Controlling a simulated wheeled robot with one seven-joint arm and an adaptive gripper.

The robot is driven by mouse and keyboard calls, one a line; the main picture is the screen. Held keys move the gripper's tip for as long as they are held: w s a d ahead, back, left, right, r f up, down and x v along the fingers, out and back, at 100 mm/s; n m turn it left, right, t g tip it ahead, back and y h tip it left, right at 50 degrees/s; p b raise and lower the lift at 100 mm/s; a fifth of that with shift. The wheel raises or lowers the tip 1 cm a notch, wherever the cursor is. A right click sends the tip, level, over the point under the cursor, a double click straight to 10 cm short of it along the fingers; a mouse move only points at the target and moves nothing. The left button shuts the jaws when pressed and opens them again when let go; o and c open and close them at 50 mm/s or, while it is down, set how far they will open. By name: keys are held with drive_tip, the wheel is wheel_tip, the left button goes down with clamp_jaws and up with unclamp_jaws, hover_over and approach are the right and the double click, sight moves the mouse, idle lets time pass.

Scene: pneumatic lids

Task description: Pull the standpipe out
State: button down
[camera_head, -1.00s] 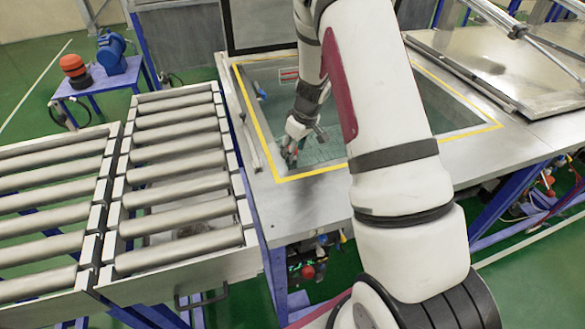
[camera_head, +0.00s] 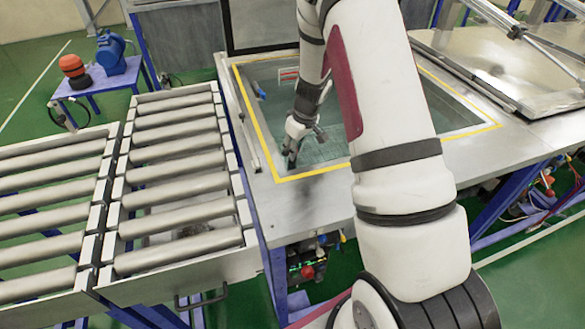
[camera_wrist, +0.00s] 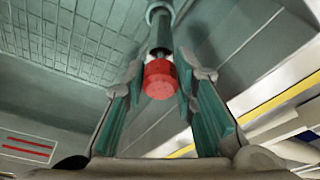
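The standpipe shows in the wrist view as a dark upright pipe (camera_wrist: 160,38) with a red cylindrical cap (camera_wrist: 160,80) on its near end. Its far end meets a grey round fitting (camera_wrist: 159,12) at the tank floor. My gripper (camera_wrist: 162,72) has its two teal-padded fingers on either side of the red cap, apart from each other. A narrow gap seems to show beside the cap, so I see no clear grip. In the head view my gripper (camera_head: 291,158) points down into the tank near its front left corner; the standpipe is hidden there.
The sunken tank (camera_head: 273,150) has a yellow-marked rim, and its walls stand close to my gripper. A roller conveyor (camera_head: 180,185) lies left. A metal lid (camera_head: 510,75) with struts stands right. A blue fitting (camera_head: 260,90) is on the tank's left wall.

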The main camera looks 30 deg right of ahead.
drive_tip(key=shift+r, duration=0.1)
drive_tip(key=shift+r, duration=0.35)
drive_tip(key=shift+w+p+v, duration=0.2)
drive_tip(key=shift+p+v, duration=0.15)
drive_tip(key=shift+v, duration=0.6)
drive_tip(key=shift+w+p+v, duration=0.25)
drive_tip(key=shift+p+v, duration=0.1)
drive_tip(key=shift+v, duration=0.65)
drive_tip(key=shift+a+r+p, duration=0.15)
drive_tip(key=shift+r+p, duration=0.45)
drive_tip(key=shift+r, duration=2)
